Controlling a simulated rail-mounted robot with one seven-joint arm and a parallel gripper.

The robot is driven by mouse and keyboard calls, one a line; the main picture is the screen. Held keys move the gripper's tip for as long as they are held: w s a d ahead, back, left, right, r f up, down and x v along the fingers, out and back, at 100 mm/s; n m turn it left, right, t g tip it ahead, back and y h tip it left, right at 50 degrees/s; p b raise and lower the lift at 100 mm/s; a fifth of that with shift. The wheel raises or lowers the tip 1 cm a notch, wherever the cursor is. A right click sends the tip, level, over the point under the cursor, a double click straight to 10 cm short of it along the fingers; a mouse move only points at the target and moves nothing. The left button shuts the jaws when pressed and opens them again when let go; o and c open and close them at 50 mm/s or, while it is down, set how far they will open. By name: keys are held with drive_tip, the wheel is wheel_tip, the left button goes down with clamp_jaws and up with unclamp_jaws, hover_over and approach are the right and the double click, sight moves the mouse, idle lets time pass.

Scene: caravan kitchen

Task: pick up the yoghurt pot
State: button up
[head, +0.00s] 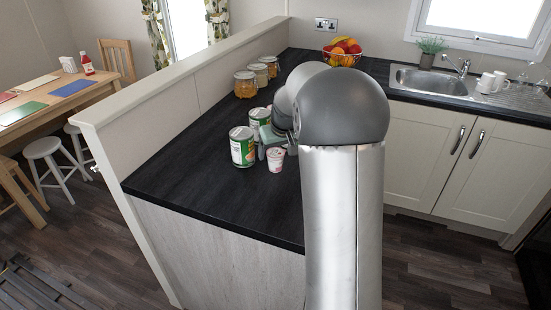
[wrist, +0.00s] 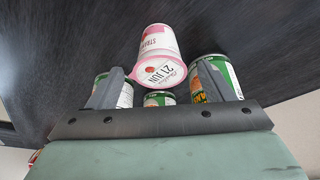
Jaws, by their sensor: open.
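The yoghurt pot (head: 276,159) is small, white and pink, and stands on the dark worktop right at my gripper, just right of a green-labelled can. In the wrist view the yoghurt pot (wrist: 158,45) shows its printed lid and lies just beyond the gap between my fingers. My gripper (wrist: 161,72) is open, with one grey finger on each side of the gap and nothing held. Its fingers are partly hidden in the head view by my arm. I cannot tell whether they touch the pot.
A green-labelled can (head: 242,148) stands close left of the pot, with another can (head: 259,119) behind it. In the wrist view cans appear behind both fingers. Several jars (head: 245,84) stand along the partition (head: 180,78). A fruit bowl (head: 342,53) is farther back. The worktop in front is clear.

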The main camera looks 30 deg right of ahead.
drive_tip(key=shift+x, duration=1.2)
drive_tip(key=c, duration=1)
drive_tip(key=shift+c, duration=0.2)
drive_tip(key=shift+r, duration=0.1)
